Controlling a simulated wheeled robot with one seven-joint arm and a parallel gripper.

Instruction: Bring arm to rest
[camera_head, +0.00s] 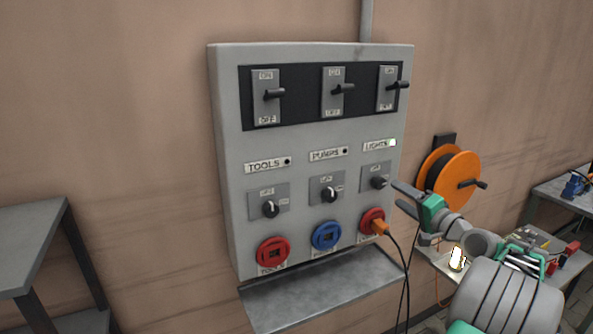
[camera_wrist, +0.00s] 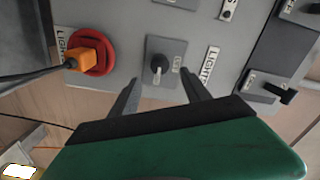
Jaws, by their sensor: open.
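My gripper (camera_head: 402,199) is at the right side of a grey wall panel (camera_head: 231,150), close to the LIGHTS rotary switch (camera_head: 378,182). In the wrist view my gripper (camera_wrist: 162,90) is open, its two fingers apart with the dark knob of the LIGHTS switch (camera_wrist: 160,64) showing between and beyond them. The fingers appear clear of the knob. My arm reaches in from the lower right of the head view. An orange plug (camera_head: 380,226) sits in the red LIGHTS socket (camera_head: 366,215), with a black cable hanging down. The small LIGHTS lamp (camera_head: 393,142) is lit.
The panel has lever switches (camera_head: 272,94) on top and a shelf (camera_head: 320,290) below. An orange cable reel (camera_head: 447,180) hangs on the wall just behind my gripper. A cluttered bench (camera_head: 575,262) stands at the right, a grey table (camera_head: 30,240) at the left.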

